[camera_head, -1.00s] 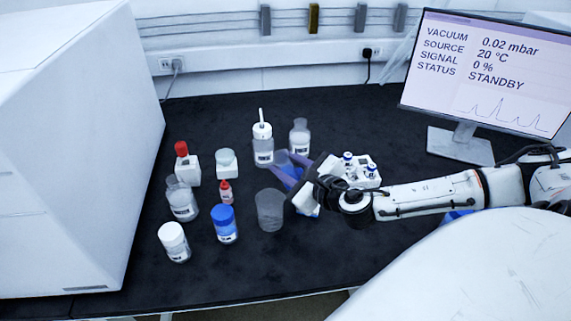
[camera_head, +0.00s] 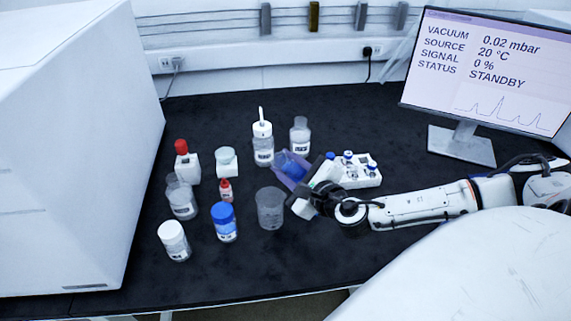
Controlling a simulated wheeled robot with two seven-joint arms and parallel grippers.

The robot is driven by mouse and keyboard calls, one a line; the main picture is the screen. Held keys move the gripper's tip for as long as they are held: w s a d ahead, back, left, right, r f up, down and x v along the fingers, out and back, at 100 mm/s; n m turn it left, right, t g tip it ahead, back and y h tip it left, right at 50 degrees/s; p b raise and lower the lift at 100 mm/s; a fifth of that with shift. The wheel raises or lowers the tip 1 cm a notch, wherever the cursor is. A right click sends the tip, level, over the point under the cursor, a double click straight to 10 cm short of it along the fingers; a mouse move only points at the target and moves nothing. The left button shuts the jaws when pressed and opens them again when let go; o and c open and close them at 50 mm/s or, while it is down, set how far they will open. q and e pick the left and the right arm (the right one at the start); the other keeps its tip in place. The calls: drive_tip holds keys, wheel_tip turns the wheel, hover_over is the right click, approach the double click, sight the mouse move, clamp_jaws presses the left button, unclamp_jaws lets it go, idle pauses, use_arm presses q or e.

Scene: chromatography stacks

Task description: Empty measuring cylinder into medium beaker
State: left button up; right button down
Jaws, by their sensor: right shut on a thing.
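A clear, open beaker (camera_head: 270,210) stands upright on the dark bench, just left of my right gripper; I take it to be the medium beaker. My right gripper (camera_head: 312,190) is shut on a bluish-purple, see-through thing (camera_head: 291,166), which I take to be the measuring cylinder. It looks tilted and sticks out to the upper left of the jaws, above and behind the beaker. The gripper hides part of it, and I cannot tell where its mouth is or whether liquid runs out. My left gripper is not in view.
A white vial rack (camera_head: 360,172) stands just behind my right gripper. A wash bottle (camera_head: 263,145) and a clear bottle (camera_head: 300,137) stand behind the beaker. Several bottles, including a blue-capped one (camera_head: 224,222), stand to the left. A monitor (camera_head: 485,70) stands at right.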

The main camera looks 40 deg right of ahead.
drive_tip(key=shift+f+n, duration=0.15)
drive_tip(key=shift+n, duration=0.25)
drive_tip(key=shift+f+t, duration=0.1)
drive_tip(key=shift+t, duration=0.2)
drive_tip(key=shift+n+h, duration=0.3)
drive_tip(key=shift+n, duration=0.1)
drive_tip(key=shift+n+t, duration=0.4)
drive_tip(key=shift+n, duration=0.1)
drive_tip(key=shift+d+r+n, duration=0.1)
drive_tip(key=shift+r+n, duration=0.15)
drive_tip(key=shift+n, duration=0.25)
